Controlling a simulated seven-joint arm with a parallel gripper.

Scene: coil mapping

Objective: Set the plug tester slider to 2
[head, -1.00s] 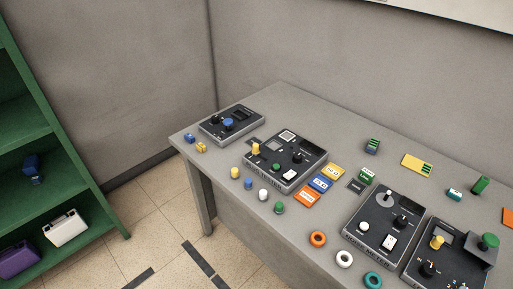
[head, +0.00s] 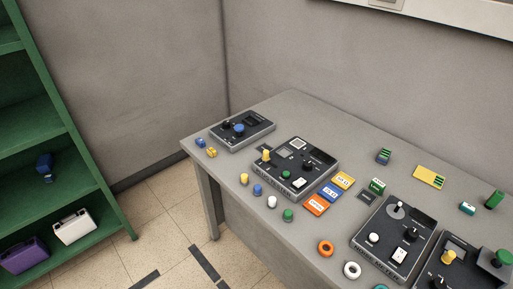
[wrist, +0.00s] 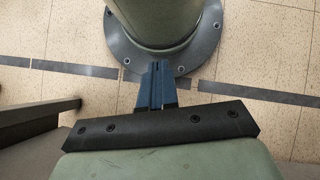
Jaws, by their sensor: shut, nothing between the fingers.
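Several dark control boxes stand on the grey table. The labels are too small to read, so I cannot tell which is the plug tester or read a slider setting. The back-left box (head: 242,130) has a blue knob and a black knob. The middle box (head: 296,167) has a yellow knob, small screen, white button, green button and black knob. The far-right box (head: 463,266) has a yellow knob and green mushroom button. My gripper (wrist: 158,66) is shut and empty in the wrist view, above the floor, away from the boxes.
The grey table (head: 290,105) also bears coloured cards (head: 330,192), small coloured pegs (head: 257,190), rings (head: 326,248) and green-topped blocks (head: 384,156). A green shelf (head: 95,190) stands left with cases on it. Tiled floor (head: 170,215) lies between shelf and table.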

